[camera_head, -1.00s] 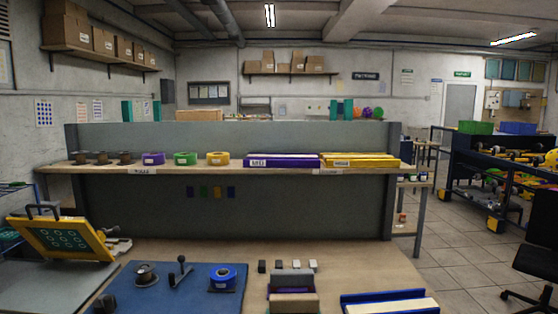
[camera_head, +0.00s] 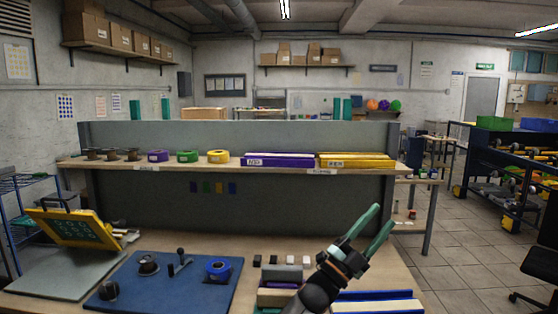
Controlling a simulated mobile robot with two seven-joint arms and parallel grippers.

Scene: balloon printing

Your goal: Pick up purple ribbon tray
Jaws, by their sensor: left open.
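A long purple tray (camera_head: 290,161) with a white label lies on the shelf above the workbench, directly left of a long yellow tray (camera_head: 356,161). My left gripper (camera_head: 371,226) reaches up from the bottom of the view, with its two green fingers apart and nothing between them. In the picture it is below and to the right of the purple tray, clear of it. Its wrist covers part of the bench. My right gripper is not in view.
Purple (camera_head: 158,156), green (camera_head: 187,156) and yellow (camera_head: 218,156) rolls stand on the shelf (camera_head: 120,165), left of the purple tray. A blue mat (camera_head: 200,288), a yellow frame (camera_head: 75,228) and a blue-edged tray (camera_head: 376,304) are on the bench below.

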